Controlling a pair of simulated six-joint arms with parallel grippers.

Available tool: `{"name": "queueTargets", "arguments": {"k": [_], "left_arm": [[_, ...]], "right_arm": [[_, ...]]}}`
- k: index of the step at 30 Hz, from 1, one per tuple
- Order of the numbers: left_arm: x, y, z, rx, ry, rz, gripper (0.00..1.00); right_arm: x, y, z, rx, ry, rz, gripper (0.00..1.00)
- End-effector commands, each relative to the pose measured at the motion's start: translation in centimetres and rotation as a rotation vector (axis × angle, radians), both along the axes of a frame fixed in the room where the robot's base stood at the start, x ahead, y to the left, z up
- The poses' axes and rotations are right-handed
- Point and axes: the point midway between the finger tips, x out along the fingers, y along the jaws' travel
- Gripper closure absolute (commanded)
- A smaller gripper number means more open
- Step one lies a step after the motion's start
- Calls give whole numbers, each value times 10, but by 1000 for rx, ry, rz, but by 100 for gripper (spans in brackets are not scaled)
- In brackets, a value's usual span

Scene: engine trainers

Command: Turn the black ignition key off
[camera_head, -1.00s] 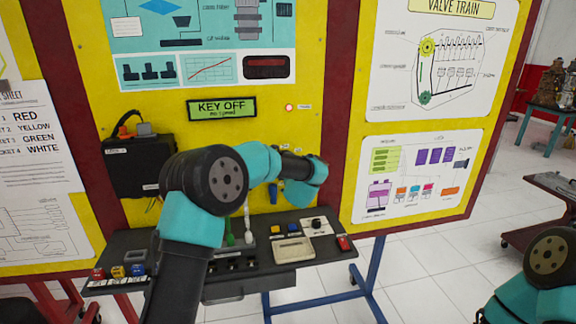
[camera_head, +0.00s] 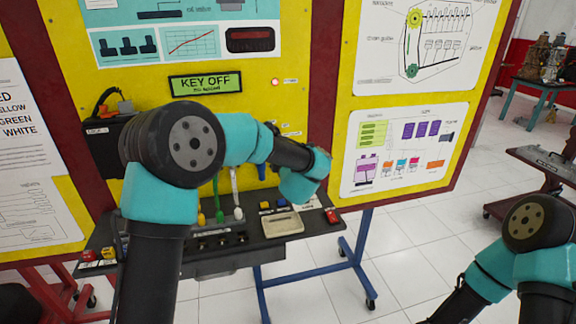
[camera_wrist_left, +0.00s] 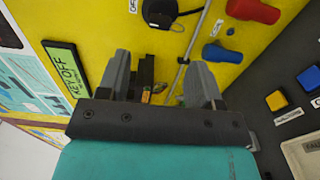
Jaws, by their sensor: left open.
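My left gripper (camera_wrist_left: 160,80) is open in the left wrist view, its two grey fingers apart in front of the yellow panel. A black round part (camera_wrist_left: 160,12) sits on the panel beyond the fingertips, beside an OFF label; I cannot tell for sure whether it is the ignition key. A dark upright part with a small orange piece (camera_wrist_left: 148,92) shows between the fingers, and nothing is clearly gripped. The display (camera_head: 206,83) reads KEY OFF, also in the left wrist view (camera_wrist_left: 68,72). In the head view my left arm hides its fingers and part of the panel.
A dark control shelf (camera_head: 190,268) with levers and buttons juts out below the panel. A blue knob (camera_wrist_left: 222,52) and a red knob (camera_wrist_left: 252,11) are near the left gripper. A black box (camera_head: 105,145) is at the left.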

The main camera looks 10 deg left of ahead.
Motion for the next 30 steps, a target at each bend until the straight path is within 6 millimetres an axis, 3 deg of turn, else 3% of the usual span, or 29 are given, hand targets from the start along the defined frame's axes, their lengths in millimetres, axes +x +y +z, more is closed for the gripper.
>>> {"name": "queueTargets", "arguments": {"k": [6,12,26,30], "left_arm": [[-37,-20,1,1,0,-3,40],[-60,-31,0,1,0,0,40],[-66,-33,-1,0,4,0,40],[-72,-31,-18,-1,58,-2,40]], "right_arm": [[0,0,0,0,0,0,100],[0,0,0,0,0,0,100],[0,0,0,0,0,0,100],[0,0,0,0,0,0,100]]}}
